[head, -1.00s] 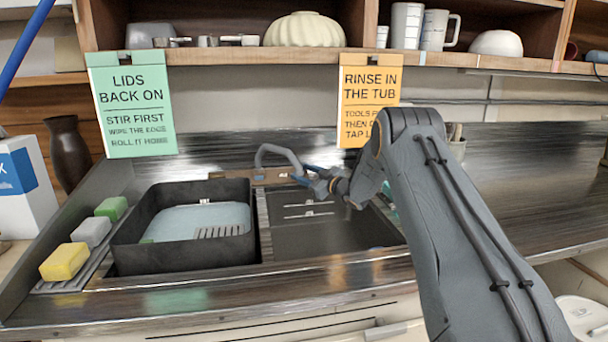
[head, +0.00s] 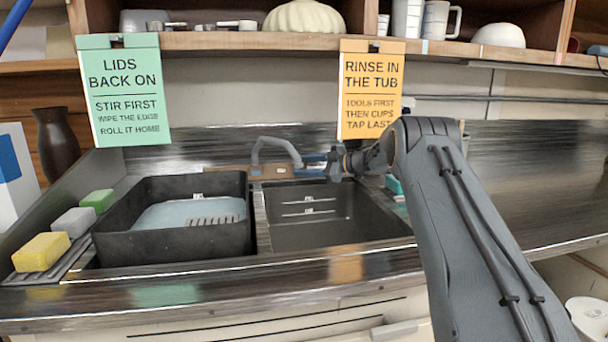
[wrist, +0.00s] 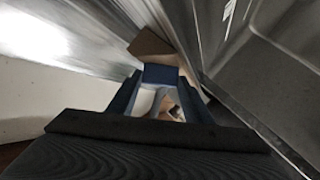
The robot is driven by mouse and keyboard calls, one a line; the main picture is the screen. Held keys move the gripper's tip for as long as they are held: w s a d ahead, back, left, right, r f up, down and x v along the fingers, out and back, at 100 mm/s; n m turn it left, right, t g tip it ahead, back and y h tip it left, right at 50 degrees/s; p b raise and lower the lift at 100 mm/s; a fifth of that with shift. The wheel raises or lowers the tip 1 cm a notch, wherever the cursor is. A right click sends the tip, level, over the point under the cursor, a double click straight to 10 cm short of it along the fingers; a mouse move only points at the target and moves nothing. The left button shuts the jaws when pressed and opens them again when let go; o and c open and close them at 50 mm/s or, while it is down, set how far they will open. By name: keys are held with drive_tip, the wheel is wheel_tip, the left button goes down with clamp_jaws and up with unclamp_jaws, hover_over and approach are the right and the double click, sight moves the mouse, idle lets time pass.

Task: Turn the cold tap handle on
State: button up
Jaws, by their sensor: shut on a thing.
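The tap's grey curved spout (head: 274,142) rises behind the sink from a brown base (head: 268,174). My gripper (head: 306,165) reaches in from the right, just right of the spout. In the wrist view my gripper's blue fingers (wrist: 157,88) are closed on a dark blue block, the cold tap handle (wrist: 160,73), in front of the brown base (wrist: 150,45). In the head view the handle is hard to tell apart from the blue fingers. How far the handle is turned cannot be told.
A black tub (head: 120,225) with pale blue contents fills the left basin; the right basin (head: 335,225) looks empty. Yellow (head: 41,252), grey and green sponges lie at the left. Two signs hang from the shelf (head: 260,41) above.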

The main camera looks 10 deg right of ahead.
drive_tip(key=shift+r+n+g+b, duration=0.1)
drive_tip(key=shift+n+g+b, duration=0.25)
drive_tip(key=shift+n+g, duration=0.05)
drive_tip(key=o, duration=1.1)
drive_tip(key=shift+c, duration=0.2)
drive_tip(key=shift+d, duration=0.15)
drive_tip(key=v, duration=0.7)
drive_tip(key=shift+s+d, duration=0.15)
drive_tip(key=shift+d, duration=0.1)
